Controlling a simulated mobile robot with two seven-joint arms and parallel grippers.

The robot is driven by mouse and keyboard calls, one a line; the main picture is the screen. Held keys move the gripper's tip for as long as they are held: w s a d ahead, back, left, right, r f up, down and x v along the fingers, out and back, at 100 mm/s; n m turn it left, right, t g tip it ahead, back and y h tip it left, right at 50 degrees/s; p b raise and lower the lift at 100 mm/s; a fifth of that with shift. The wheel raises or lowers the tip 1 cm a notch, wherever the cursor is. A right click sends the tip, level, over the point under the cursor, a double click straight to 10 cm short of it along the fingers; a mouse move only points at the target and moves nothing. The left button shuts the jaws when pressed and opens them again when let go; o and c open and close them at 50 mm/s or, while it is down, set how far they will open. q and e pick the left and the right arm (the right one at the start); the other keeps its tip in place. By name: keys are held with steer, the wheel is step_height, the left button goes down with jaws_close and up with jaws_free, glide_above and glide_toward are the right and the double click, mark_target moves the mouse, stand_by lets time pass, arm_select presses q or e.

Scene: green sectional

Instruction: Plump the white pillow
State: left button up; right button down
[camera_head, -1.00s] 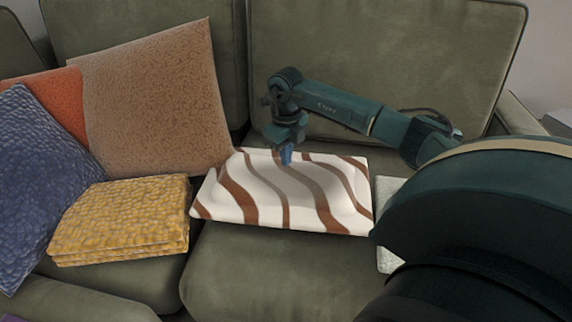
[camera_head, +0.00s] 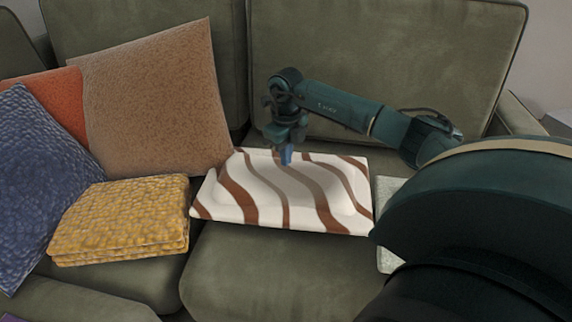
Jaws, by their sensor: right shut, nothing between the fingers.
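The white pillow (camera_head: 268,201) with brown wavy stripes lies flat on the sofa seat in the middle of the head view. My right arm comes in from the right and covers part of the area beside the pillow. My left gripper is not in view.
A yellow textured folded stack (camera_head: 120,220) lies left of the pillow. A blue cushion (camera_head: 40,180), an orange cushion (camera_head: 58,98) and a large tan cushion (camera_head: 155,100) lean at the left. A pale item (camera_head: 388,258) is partly hidden by my arm. The green seat (camera_head: 270,275) in front is clear.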

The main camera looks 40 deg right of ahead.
steer(key=shift+f, duration=0.2)
steer(key=shift+f+b, duration=0.5)
steer(key=shift+f, duration=0.25)
steer(key=shift+s+a+f, duration=0.1)
steer(key=shift+s+f, duration=0.05)
steer(key=shift+f, duration=0.1)
stand_by(0.5)
steer(key=shift+r, duration=0.1)
steer(key=shift+r+p, duration=0.45)
steer(key=shift+p, duration=0.3)
steer(key=shift+r, duration=0.4)
steer(key=shift+f, duration=0.25)
